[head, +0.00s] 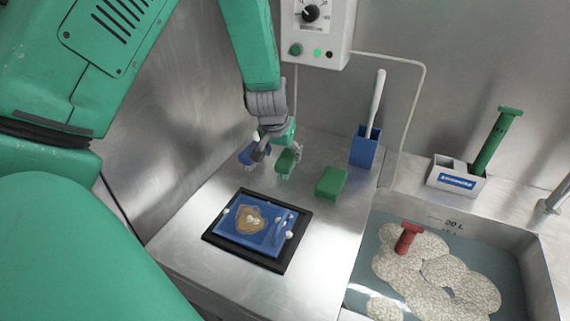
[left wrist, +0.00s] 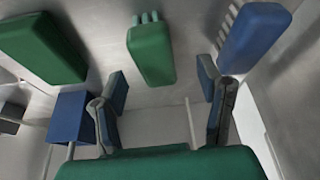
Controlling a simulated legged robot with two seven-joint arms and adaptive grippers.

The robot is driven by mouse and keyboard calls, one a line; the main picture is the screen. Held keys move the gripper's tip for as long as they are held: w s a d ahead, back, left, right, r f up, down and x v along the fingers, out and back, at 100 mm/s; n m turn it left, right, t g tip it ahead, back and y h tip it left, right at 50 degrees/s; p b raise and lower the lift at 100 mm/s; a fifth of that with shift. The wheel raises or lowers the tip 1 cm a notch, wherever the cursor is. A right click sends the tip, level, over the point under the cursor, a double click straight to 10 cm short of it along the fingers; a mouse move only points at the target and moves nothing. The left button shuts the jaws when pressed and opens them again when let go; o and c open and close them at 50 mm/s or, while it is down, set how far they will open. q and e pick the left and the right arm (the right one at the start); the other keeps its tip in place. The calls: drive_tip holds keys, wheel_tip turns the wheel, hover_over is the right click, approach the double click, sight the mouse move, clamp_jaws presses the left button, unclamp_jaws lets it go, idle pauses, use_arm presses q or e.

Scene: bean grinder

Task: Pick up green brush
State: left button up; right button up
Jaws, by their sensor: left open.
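A green brush (head: 285,162) with pale bristles stands on the steel counter, just below my left gripper (head: 272,145). In the left wrist view the green brush (left wrist: 151,54) appears ahead of the gap between the open fingers of my left gripper (left wrist: 164,105), with its bristles at the far side. The fingers are apart and nothing is held. A second green block-shaped piece (head: 331,182) lies to the right; it also shows at the upper left of the left wrist view (left wrist: 43,45). My right gripper is not in view.
A blue brush (head: 246,156) is close left of the gripper. A blue holder (head: 364,147) with a white handle stands behind. A black-framed tray (head: 212,238) lies in front. A sink (head: 540,275) with a red-handled tool (head: 407,238) and a white caddy (head: 455,184) are right.

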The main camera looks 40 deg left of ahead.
sight(287, 158)
use_arm(q)
drive_tip(key=f, duration=0.1)
drive_tip(key=w+f, duration=0.1)
drive_tip(key=f, duration=0.1)
drive_tip(key=shift+w+d, duration=0.2)
drive_tip(key=shift+d, duration=0.05)
drive_tip(key=shift+w+a+f, duration=0.1)
drive_tip(key=shift+w+f, duration=0.15)
drive_tip(key=shift+f, duration=0.25)
drive_tip(key=shift+s+a, duration=0.1)
drive_tip(key=shift+a, duration=0.4)
drive_tip(key=c, duration=0.6)
drive_tip(key=shift+f, duration=0.1)
drive_tip(key=c, duration=0.7)
drive_tip(key=shift+c, duration=0.4)
drive_tip(key=shift+d+r, duration=0.25)
drive_tip(key=shift+d, duration=0.15)
drive_tip(key=r, duration=0.8)
drive_tip(key=shift+a+r+p, duration=0.2)
drive_tip(key=shift+a+p, duration=0.1)
drive_tip(key=shift+a, duration=0.05)
drive_tip(key=shift+d+r, duration=0.25)
drive_tip(key=shift+r, duration=0.4)
